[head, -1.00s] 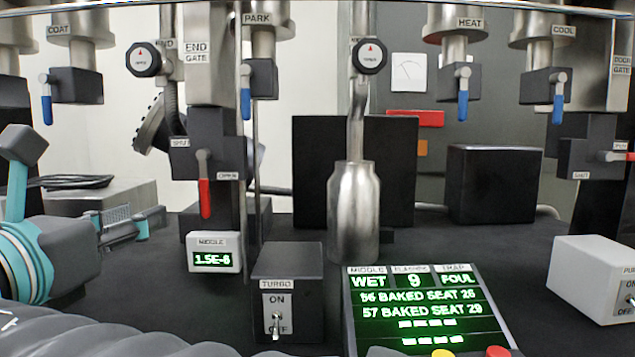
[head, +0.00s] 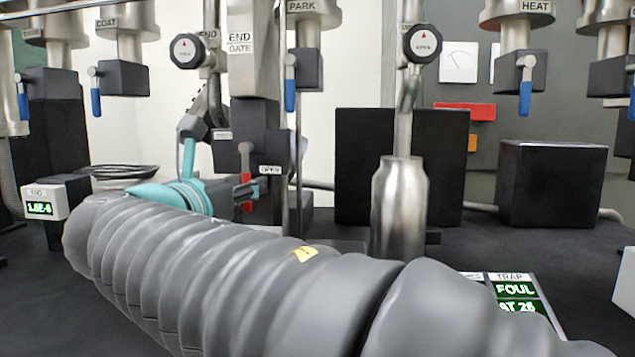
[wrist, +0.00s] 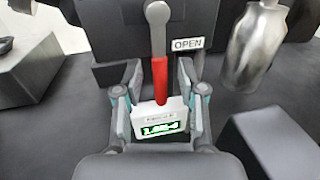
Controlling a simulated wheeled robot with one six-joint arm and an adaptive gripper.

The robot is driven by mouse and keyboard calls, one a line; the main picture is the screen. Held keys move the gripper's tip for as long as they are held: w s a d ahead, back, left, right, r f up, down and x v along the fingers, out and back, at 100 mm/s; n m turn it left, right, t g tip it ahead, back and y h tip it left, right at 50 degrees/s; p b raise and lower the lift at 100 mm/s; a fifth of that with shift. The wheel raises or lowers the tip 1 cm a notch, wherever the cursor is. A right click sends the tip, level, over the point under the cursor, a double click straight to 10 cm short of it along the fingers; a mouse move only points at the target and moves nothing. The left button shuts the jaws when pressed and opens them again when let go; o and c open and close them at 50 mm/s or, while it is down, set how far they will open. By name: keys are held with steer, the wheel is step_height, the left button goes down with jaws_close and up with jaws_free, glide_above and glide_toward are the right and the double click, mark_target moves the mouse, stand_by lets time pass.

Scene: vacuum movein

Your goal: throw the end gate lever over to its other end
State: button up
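The end gate lever (head: 246,192) has a red grip on a grey arm and hangs straight down from its dark valve box (head: 258,120), under the END GATE label. In the wrist view the red grip (wrist: 160,80) stands upright in the middle, with the OPEN label (wrist: 187,44) to its upper right. My gripper (wrist: 161,68) is open, with one finger on each side of the red grip and a visible gap on both sides. In the head view my gripper (head: 248,190) is at the lever, partly hidden behind my arm.
A small MIDDLE readout (wrist: 160,120) stands below the lever in the wrist view. A steel bottle (head: 400,205) and a dark block (head: 552,185) stand to the right. Other blue-handled valves (head: 290,95) hang above. An END readout (head: 42,203) is at left.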

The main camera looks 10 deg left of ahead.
steer(key=shift+w, duration=0.7)
jaws_close()
